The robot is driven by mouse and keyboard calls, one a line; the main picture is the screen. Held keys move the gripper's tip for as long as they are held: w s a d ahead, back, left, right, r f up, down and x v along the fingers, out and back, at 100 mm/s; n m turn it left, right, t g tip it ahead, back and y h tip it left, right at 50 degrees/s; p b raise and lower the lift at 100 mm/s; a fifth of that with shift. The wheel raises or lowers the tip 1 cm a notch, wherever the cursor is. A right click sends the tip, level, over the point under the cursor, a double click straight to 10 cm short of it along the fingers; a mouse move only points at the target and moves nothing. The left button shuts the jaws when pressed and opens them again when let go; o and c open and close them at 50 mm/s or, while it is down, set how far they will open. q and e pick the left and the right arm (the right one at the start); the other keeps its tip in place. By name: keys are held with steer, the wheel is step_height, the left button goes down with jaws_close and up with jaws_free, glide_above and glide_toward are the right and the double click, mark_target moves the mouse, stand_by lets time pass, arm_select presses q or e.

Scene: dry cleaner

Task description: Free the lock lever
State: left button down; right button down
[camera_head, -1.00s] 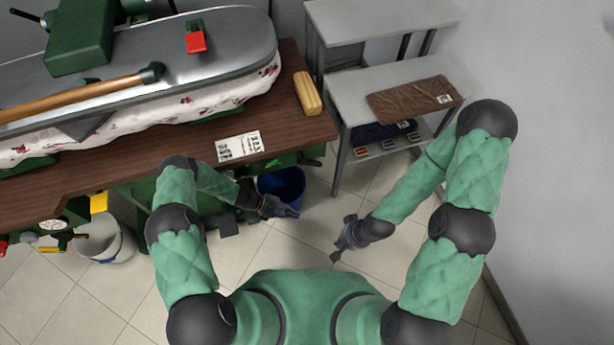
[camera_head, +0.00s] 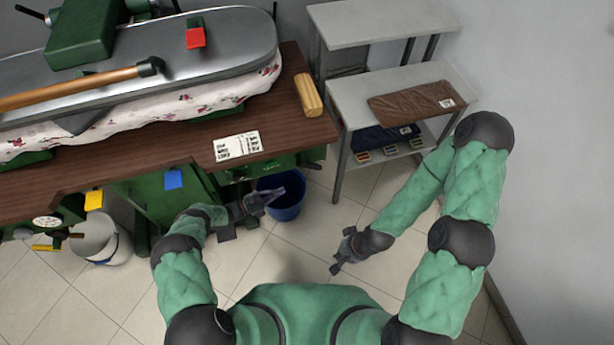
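A clothes press with a grey metal top (camera_head: 225,75) stands on the wooden table at the upper left. A long wooden-handled bar (camera_head: 75,90) lies across the top, and a red tab (camera_head: 195,38) sits on a small green part there. I cannot tell for sure which part is the lock lever. My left gripper (camera_head: 268,197) hangs in front of the table edge, in front of the blue bucket, with nothing visibly held. My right gripper (camera_head: 338,264) hangs above the floor, apart from everything. Both sets of fingers are too small to read.
A blue bucket (camera_head: 290,208) and a white bucket (camera_head: 97,238) stand on the floor. Blue (camera_head: 173,179) and yellow (camera_head: 94,200) tabs show below the table. A printed card (camera_head: 237,146) and wooden block (camera_head: 308,95) lie on it. A grey shelf (camera_head: 352,97) holds folded cloths.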

arm_select(q)
steer(key=shift+d, duration=0.1)
steer(key=r+x, duration=0.2)
steer(key=x, duration=1)
steer(key=shift+w+r, duration=0.3)
steer(key=shift+r, duration=0.1)
steer(key=shift+s+d, duration=0.15)
steer(key=shift+d, duration=0.05)
